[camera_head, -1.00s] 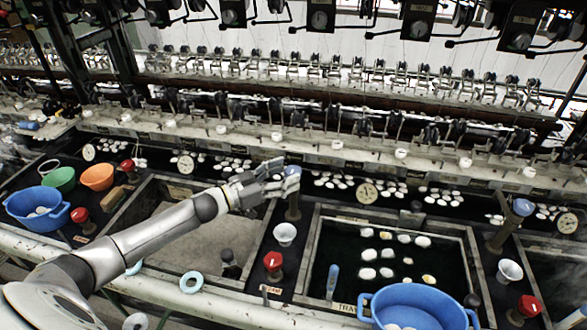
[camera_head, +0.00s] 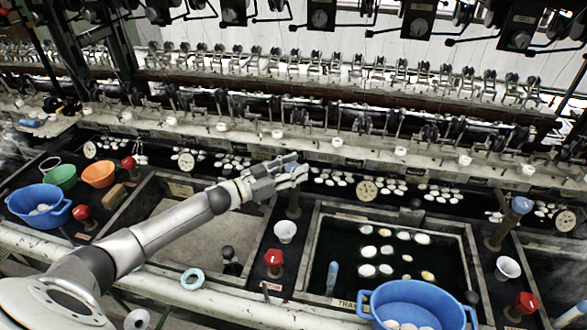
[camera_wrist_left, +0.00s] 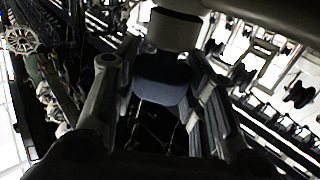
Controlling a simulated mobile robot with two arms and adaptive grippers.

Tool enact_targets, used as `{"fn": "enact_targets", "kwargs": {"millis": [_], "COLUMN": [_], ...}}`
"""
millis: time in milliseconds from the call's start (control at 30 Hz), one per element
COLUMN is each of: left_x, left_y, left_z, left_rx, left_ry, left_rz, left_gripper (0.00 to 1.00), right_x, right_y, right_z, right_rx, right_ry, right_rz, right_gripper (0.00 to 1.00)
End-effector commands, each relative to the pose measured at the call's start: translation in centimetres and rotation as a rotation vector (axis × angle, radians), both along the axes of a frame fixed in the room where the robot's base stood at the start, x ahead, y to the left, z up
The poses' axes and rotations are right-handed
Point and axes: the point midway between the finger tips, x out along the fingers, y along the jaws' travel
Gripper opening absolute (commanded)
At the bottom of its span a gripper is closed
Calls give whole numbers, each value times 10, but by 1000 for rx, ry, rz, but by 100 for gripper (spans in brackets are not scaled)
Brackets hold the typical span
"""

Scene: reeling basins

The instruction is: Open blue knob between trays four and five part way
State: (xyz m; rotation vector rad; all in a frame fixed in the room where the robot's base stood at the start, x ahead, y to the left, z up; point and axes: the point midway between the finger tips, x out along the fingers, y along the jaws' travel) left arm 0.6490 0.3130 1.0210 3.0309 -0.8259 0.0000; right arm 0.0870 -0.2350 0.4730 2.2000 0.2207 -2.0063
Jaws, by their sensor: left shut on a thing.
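The blue knob (camera_wrist_left: 163,85) shows dark blue between the fingers in the left wrist view. In the head view its brown post (camera_head: 293,207) stands on the black strip between a grey, empty-looking tray (camera_head: 172,238) and a dark water tray (camera_head: 312,255) with white cocoons; the gripper hides the knob's top there. My left gripper (camera_head: 290,174) is at the top of the post, its fingers shut on the knob on both sides. How far the knob is turned cannot be told. My right gripper is not in view.
A white cup (camera_head: 286,232) and a red knob (camera_head: 274,259) stand in front of the post. A large blue basin (camera_head: 415,298) sits at the front right. Another blue knob (camera_head: 522,205) stands further right. A dial (camera_head: 367,190) and the reeling machinery lie behind.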

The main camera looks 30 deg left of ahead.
Motion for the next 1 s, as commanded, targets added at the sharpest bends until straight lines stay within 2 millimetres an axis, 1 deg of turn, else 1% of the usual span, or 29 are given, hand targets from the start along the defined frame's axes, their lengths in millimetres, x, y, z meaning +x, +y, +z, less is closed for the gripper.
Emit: {"fn": "enact_targets", "kwargs": {"millis": [167,367,700,1000], "left_x": [0,-1,-1,-1], "left_y": [0,-1,-2,-1], "left_z": [0,1,1,-1], "left_rx": [-1,-3,-9,-10], "left_ry": [1,2,4,3], "left_rz": [7,60,281,478], "left_gripper": [15,15,15,15], "right_x": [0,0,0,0], "right_y": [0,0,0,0], "right_z": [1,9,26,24], "right_rx": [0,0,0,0], "right_ry": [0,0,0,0], "right_rz": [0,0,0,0], "right_gripper": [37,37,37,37]}}
